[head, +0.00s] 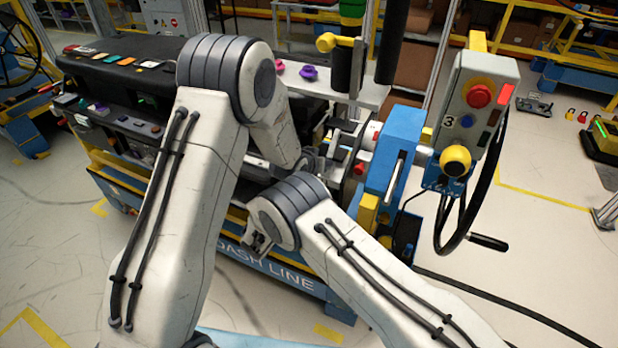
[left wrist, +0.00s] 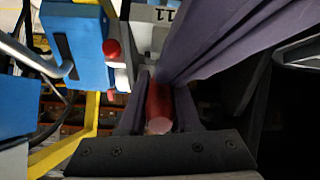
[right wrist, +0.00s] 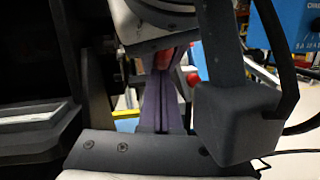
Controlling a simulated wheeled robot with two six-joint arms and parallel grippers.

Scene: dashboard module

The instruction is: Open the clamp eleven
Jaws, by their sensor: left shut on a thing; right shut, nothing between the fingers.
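Clamp eleven shows by its white plate marked 11 (left wrist: 165,14) at the top of the left wrist view. A red cylindrical handle (left wrist: 158,106) sits below it. My left gripper (left wrist: 160,118) is shut around this handle, with one finger on each side. My right gripper (right wrist: 164,118) is shut with its fingers together and nothing between them. Some red shows just behind its tips in the right wrist view, and I cannot tell what it belongs to. In the head view my arms hide both fingertips and most of the clamp.
A blue block (head: 402,135) stands right of the clamp area, with a red-capped part (left wrist: 111,48) beside it in the left wrist view. A control box (head: 470,110) with a red button hangs at the right. The dark dashboard (head: 130,75) fills the left.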

